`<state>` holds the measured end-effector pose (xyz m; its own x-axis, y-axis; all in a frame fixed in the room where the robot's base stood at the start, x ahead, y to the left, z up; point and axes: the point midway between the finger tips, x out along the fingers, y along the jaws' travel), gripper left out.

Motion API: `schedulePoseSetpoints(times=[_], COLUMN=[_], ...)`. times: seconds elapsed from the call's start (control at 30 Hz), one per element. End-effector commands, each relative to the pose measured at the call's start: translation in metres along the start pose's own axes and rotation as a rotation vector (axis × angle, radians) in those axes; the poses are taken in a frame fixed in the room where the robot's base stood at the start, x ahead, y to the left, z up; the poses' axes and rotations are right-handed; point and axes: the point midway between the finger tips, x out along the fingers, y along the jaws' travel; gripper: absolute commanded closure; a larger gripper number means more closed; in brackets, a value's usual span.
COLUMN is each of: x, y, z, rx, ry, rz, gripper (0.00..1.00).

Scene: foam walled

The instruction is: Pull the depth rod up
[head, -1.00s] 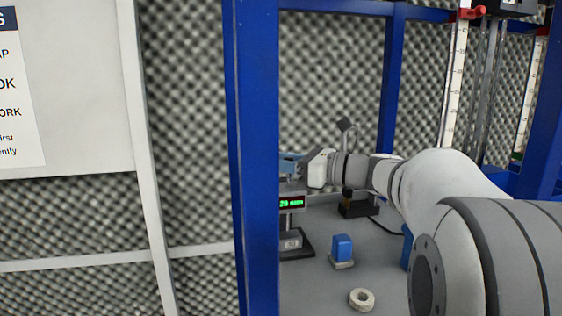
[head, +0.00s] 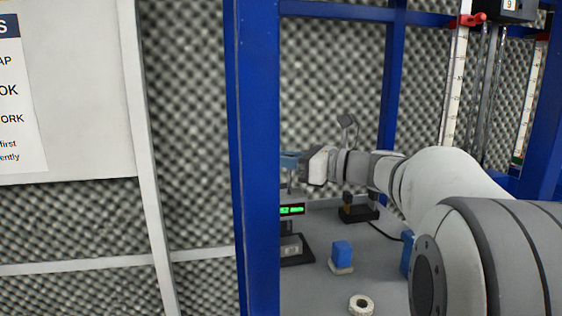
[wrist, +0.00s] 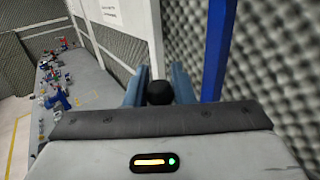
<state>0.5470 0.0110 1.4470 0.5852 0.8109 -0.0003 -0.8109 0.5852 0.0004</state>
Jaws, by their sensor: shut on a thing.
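The depth rod's round black knob (wrist: 159,92) sits between the two blue fingers of my gripper (wrist: 160,72) in the wrist view. My gripper (head: 291,160) is shut on the knob, above the depth gauge. The gauge (head: 291,243) stands on the bench, partly behind a blue post. Its green display (head: 292,210) is lit but its number is partly hidden and blurred. A thin piece of the rod (head: 289,185) shows between my gripper and the display. The knob itself is hidden by the fingers in the head view.
A blue block on a pale base (head: 342,254) and a white ring (head: 361,305) stand on the bench to the right. A black device (head: 357,209) stands behind. The blue frame post (head: 258,170) rises close to the left of my gripper.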

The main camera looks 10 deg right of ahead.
Motion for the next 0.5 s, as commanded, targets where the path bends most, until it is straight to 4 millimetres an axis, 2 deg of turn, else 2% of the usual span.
schedulePoseSetpoints(times=[0.03, 0.27, 0.3, 0.5], x=[-0.0002, -0.0004, -0.0004, -0.0006], y=[-0.0001, -0.0002, -0.0003, -0.0004], z=[0.0061, 0.0037, 0.0037, 0.0035], rx=[-0.001, -0.001, -0.001, 0.000], ry=[0.000, 0.000, 0.000, 0.000], rz=[-0.001, -0.001, -0.001, -0.001], gripper=[1.00, 1.00, 0.77, 0.61])
